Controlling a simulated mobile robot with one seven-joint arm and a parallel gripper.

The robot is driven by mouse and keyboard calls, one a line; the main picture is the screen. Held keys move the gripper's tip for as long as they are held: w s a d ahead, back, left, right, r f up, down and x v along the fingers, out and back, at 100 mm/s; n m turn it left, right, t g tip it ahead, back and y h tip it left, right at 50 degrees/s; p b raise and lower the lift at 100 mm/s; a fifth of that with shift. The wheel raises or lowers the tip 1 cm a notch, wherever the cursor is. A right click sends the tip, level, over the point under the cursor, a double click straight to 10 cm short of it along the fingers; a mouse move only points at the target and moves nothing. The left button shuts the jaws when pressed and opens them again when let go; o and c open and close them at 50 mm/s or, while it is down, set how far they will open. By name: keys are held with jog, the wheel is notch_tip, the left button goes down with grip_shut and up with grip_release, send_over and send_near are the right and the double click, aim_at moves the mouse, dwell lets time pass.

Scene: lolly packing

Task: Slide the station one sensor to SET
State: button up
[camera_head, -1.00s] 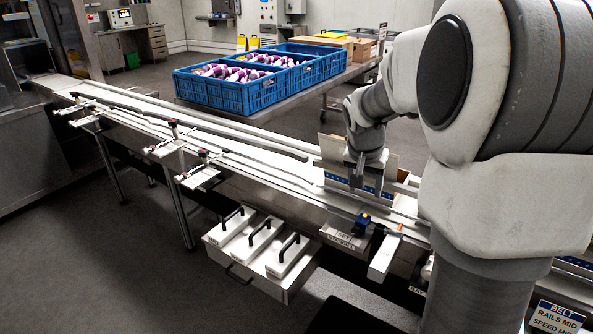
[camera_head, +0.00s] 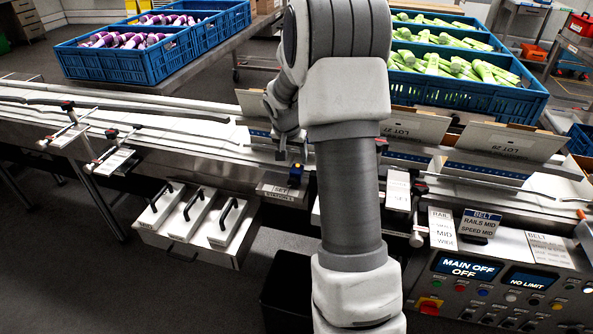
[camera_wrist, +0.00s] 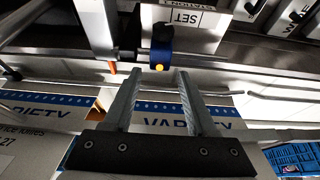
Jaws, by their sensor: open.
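The station one sensor is a small dark blue and black block (camera_head: 296,175) on the front rail of the conveyor. In the wrist view the sensor (camera_wrist: 161,45) shows a yellow dot and lies just beyond my fingertips, roughly in line with the gap between them. A plate marked SET (camera_head: 284,190) is at the sensor's lower left in the head view; in the wrist view the plate (camera_wrist: 190,18) appears upside down beside it. My gripper (camera_wrist: 158,72) is open and empty, its fingers pointing at the sensor; I see no contact. In the head view my gripper (camera_head: 292,150) is partly hidden by my arm.
A white bar (camera_wrist: 95,28) with an orange tip stands close beside the sensor. Lot cartons (camera_head: 415,128) stand along the belt. Handled white blocks (camera_head: 195,213) sit in a tray below. A control panel (camera_head: 495,290) reads MAIN OFF.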

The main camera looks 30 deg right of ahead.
aim_at(296, 168)
jog(key=x, duration=0.8)
jog(key=shift+b, duration=0.3)
grip_shut()
dwell(1.0)
